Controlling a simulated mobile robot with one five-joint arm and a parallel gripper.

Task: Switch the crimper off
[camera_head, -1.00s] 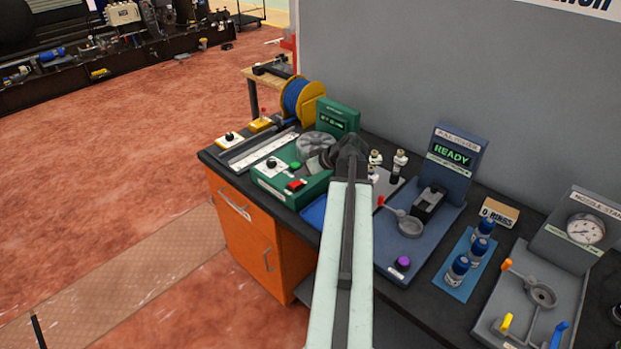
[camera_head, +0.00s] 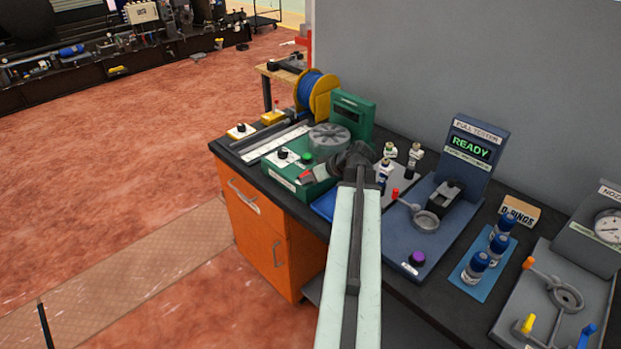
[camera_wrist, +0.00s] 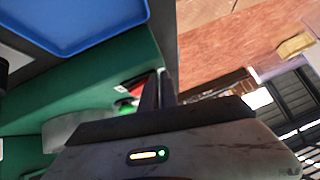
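The crimper is a green machine (camera_head: 292,180) with a grey round head (camera_head: 330,137), a black knob, a green button (camera_head: 307,158) and an upright display (camera_head: 346,112). The display is dark, with no lit text. My gripper (camera_head: 314,177) is low over the crimper's front right, at its red switch (camera_head: 305,177), which it partly hides. In the wrist view, the narrow fingers (camera_wrist: 158,90) look shut together with nothing between them. The red switch (camera_wrist: 137,88) shows right beside them; I cannot tell whether they touch it.
A blue tray (camera_head: 325,205) lies just right of the crimper. The pull tester (camera_head: 468,150) reads READY, with bottles and the nozzle stand (camera_head: 575,265) further right. A blue spool (camera_head: 316,92) stands behind. The floor in front is clear.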

